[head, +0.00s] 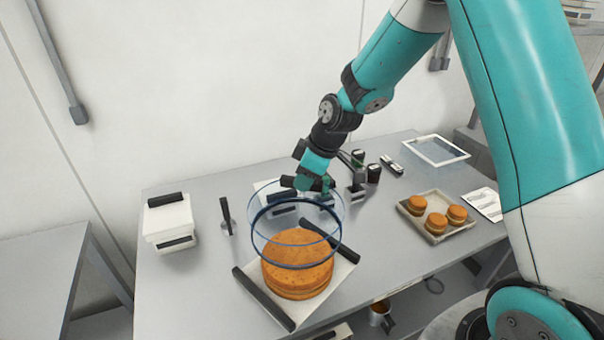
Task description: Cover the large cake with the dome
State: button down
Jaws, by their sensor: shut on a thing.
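The large cake (298,275) is a round orange-brown layered cake on a white board with black side bars (341,272). The dome (285,217) is a clear round cover with dark blue rims. My gripper (314,186) is shut on the top of the dome; its fingertips and the dome's grip are partly hidden. The dome hangs over the cake, slightly towards the back. Its lower rim crosses the cake's upper part in the picture, and the cake's lower side shows below it. I cannot tell whether the rim is around the cake or still above it.
A white box with black handles (170,222) stands at the left, with a dark-handled tool (226,215) beside it. A tray (413,208) of small filled cakes is at the right. Small dark items and a clear framed panel (436,150) lie behind. The front left table is clear.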

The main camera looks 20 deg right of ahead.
jog(key=shift+f+b, duration=5.05)
jog(key=shift+f, duration=2.3)
jog(key=shift+f+b, duration=0.25)
jog(key=shift+b, duration=0.1)
jog(key=shift+c, duration=2.3)
grip_release()
jog(key=shift+r+p, duration=2.4)
jog(key=shift+r, duration=1.15)
